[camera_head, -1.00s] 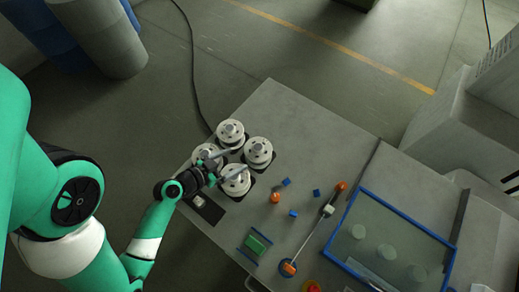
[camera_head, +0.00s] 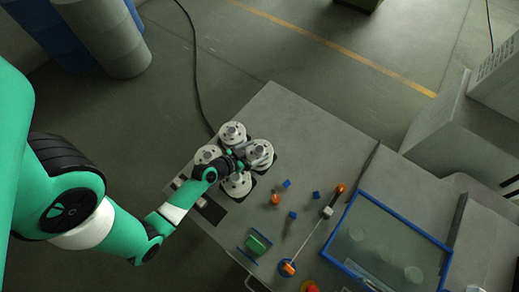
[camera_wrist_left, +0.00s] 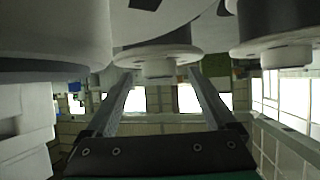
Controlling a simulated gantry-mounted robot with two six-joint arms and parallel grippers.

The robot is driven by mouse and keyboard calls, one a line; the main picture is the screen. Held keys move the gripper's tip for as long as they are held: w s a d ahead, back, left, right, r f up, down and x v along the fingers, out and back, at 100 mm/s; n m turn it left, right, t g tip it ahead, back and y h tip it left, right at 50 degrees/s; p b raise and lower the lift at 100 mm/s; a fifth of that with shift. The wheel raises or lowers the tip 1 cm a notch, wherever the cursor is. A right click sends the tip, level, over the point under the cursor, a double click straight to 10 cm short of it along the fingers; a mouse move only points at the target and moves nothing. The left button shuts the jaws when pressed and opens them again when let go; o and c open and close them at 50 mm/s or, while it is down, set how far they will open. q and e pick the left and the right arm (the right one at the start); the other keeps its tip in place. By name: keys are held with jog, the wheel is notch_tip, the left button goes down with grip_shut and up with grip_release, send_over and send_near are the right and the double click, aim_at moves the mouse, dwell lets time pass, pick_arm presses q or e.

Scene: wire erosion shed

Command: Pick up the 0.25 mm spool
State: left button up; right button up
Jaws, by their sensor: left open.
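Several white wire spools stand upright on dark pads at the table's left end in the head view: a back one (camera_head: 232,132), a left one (camera_head: 207,154), a right one (camera_head: 262,146) and a front one (camera_head: 238,186). I cannot read their sizes, so I cannot tell which is the 0.25 mm spool. My left gripper (camera_head: 259,155) is open, reaching over the group with its fingertips at the right spool. In the left wrist view its two fingers (camera_wrist_left: 159,74) are apart, with a spool hub (camera_wrist_left: 158,68) showing between the tips. My right gripper is out of view.
On the grey table (camera_head: 310,130) lie small blue blocks (camera_head: 287,184), orange pieces (camera_head: 275,199), a green block (camera_head: 258,243) and a rod with orange ends (camera_head: 309,240). A blue-framed glass tank (camera_head: 388,238) stands at the right. The table's back middle is clear.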

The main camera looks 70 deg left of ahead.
pick_arm(q)
grip_shut()
notch_tip(320, 180, up, 10)
jog(key=p, duration=0.3)
jog(key=shift+r, duration=0.15)
dwell(0.6)
